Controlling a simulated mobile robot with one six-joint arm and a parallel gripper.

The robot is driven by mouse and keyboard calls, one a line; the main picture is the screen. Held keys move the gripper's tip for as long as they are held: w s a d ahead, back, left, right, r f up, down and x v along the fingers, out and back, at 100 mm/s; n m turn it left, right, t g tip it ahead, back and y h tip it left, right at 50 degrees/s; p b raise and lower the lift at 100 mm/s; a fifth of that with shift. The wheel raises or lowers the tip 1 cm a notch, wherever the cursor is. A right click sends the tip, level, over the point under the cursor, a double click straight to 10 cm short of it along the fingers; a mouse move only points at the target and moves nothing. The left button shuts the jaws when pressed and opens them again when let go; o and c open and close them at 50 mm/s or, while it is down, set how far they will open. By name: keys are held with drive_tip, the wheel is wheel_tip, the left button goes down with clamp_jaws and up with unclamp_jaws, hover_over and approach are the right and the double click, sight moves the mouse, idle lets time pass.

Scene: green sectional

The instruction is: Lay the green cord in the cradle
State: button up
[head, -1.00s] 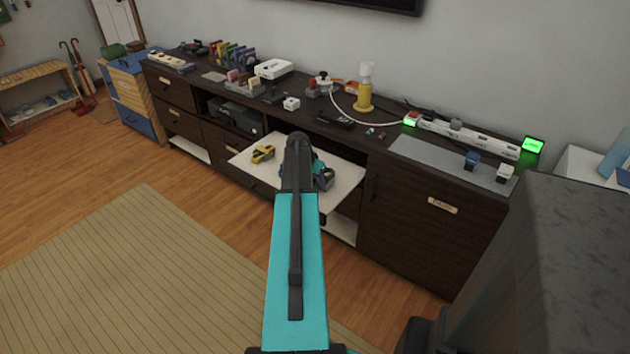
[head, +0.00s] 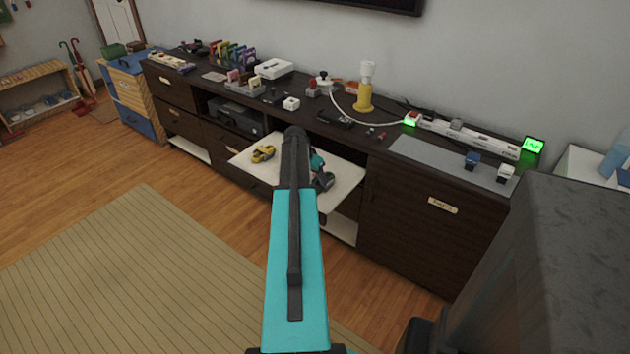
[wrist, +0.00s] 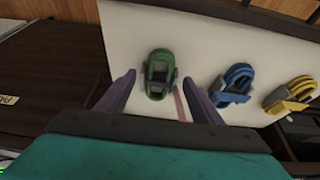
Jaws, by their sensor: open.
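The green cord (wrist: 158,65) is a coiled bundle with a grey band, lying on a pale pull-out board (wrist: 205,35). In the wrist view my open gripper (wrist: 158,82) has one finger on each side of it, with gaps showing, and holds nothing. In the head view my gripper (head: 323,180) is low over the right part of the board, partly behind my arm, and the green cord cannot be made out there. I cannot tell which object is the cradle.
A blue cord (wrist: 232,84) and a yellow cord (wrist: 290,95) lie beside the green one on the board. The dark cabinet top (head: 375,147) above holds a yellow lamp (head: 365,90), a white power strip (head: 470,135) and a grey mat (head: 430,160).

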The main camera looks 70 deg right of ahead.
drive_tip(key=v, duration=1.1)
drive_tip(key=shift+w, duration=0.1)
idle(0.9)
